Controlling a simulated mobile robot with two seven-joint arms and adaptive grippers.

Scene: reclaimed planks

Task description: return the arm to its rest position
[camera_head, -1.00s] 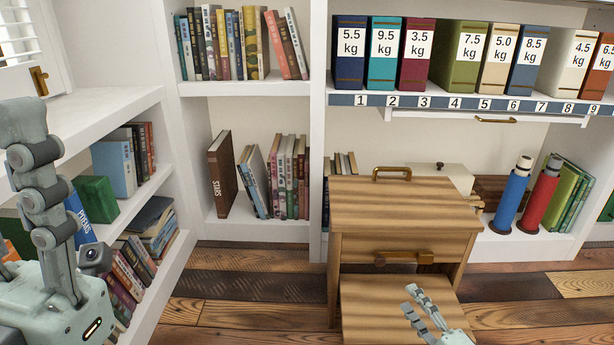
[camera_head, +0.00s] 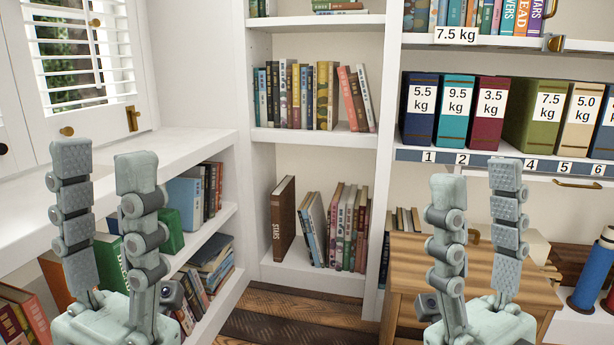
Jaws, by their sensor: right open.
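My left gripper (camera_head: 103,165) stands upright at the lower left with its two fingers apart and nothing between them. My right gripper (camera_head: 477,185) stands upright at the lower right, in front of the striped wooden cabinet (camera_head: 410,268). Its fingers are apart, pointing up, and it holds nothing. Both grippers look to be at about the same height. The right gripper hides much of the cabinet's top and front, so I cannot tell how its drawer stands.
A white bookshelf (camera_head: 317,136) with books fills the back. A low white shelf (camera_head: 170,150) runs under the shuttered window (camera_head: 82,60) at left. Weight-labelled binders (camera_head: 455,108) stand on the numbered shelf at right. A blue bottle (camera_head: 592,275) stands beside the cabinet.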

